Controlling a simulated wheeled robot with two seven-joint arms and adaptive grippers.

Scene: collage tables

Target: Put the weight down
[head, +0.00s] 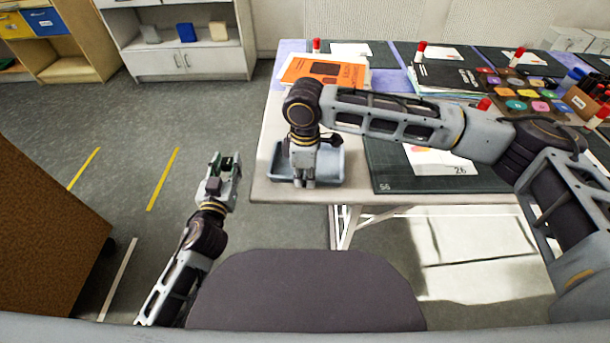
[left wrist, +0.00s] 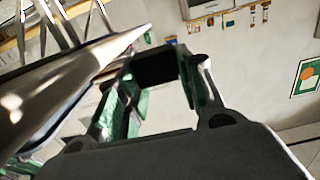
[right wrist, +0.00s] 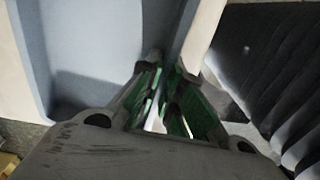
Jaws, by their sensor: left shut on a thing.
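My left gripper (head: 226,166) is raised over the floor, left of the table. It is shut on a small dark block, the weight (left wrist: 155,68), which shows between its fingers in the left wrist view. The weight's full shape is hidden by the fingers. My right gripper (head: 304,183) points down at the front of a blue-grey tray (head: 336,165) on the table's left corner. In the right wrist view its fingertips (right wrist: 163,72) are close together beside the tray wall (right wrist: 100,45), with nothing clearly held. Whether they touch the wall cannot be told.
The white table (head: 300,195) carries dark green cutting mats (head: 400,180), an orange book (head: 325,70) on a stack, a paint palette (head: 520,92) and red-capped glue sticks. A brown cabinet (head: 40,240) is at left.

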